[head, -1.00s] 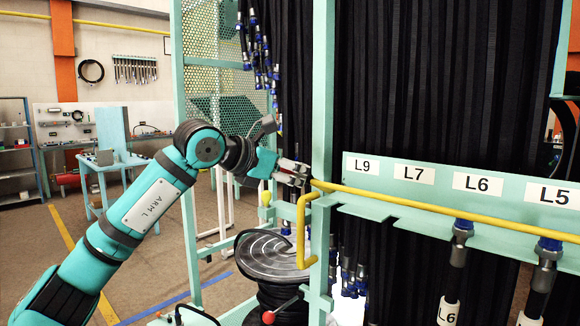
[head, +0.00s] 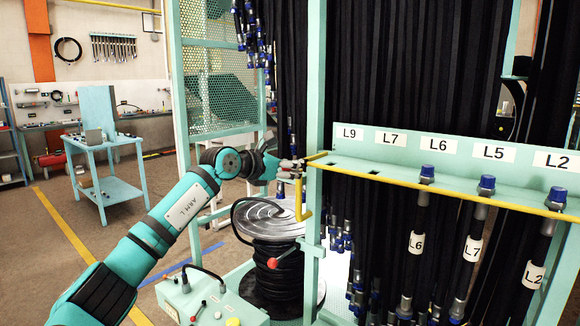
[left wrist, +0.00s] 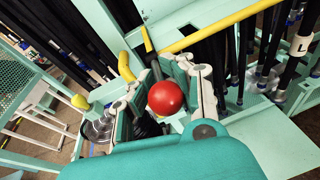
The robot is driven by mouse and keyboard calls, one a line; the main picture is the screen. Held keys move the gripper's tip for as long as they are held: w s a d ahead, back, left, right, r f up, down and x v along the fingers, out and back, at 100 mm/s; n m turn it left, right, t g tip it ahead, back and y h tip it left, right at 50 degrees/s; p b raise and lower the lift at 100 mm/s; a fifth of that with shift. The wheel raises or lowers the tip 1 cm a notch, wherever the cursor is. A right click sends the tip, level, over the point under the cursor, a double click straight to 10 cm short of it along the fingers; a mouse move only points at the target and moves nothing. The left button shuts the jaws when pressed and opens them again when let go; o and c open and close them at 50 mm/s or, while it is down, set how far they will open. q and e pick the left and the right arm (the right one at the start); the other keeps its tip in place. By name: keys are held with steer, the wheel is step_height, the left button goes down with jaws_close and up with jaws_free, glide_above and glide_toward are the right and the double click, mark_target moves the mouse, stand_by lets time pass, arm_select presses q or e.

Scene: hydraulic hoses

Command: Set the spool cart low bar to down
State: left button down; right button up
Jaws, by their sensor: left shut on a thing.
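The yellow bar (head: 440,187) runs along the front of the hose rack on the spool cart, below the label plate. My left gripper (head: 291,167) is at the bar's left end, beside the green post. In the left wrist view, a red ball knob (left wrist: 165,98) sits between the fingers of my left gripper (left wrist: 163,90), which is shut on it. A dark rod shows behind the knob. The yellow bar (left wrist: 205,32) runs away to the upper right there. The ball is hidden by the fingers in the head view. My right gripper is not in view.
A spool (head: 270,222) stands under the gripper, with a separate red-knobbed lever (head: 287,255) in front of it. Labelled hoses hang from the rack on the right. A blue workbench (head: 102,150) stands at the back left. Floor at the left is clear.

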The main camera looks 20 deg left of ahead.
arm_select(q)
steer(key=shift+d+f, duration=0.2)
steer(key=shift+f, duration=0.35)
steer(key=c, duration=1.7)
jaws_free()
steer(key=shift+c, duration=0.2)
steer(key=o, duration=0.6)
steer(key=shift+r, duration=0.2)
steer(key=shift+a+r, duration=0.1)
steer(key=v, duration=1.2)
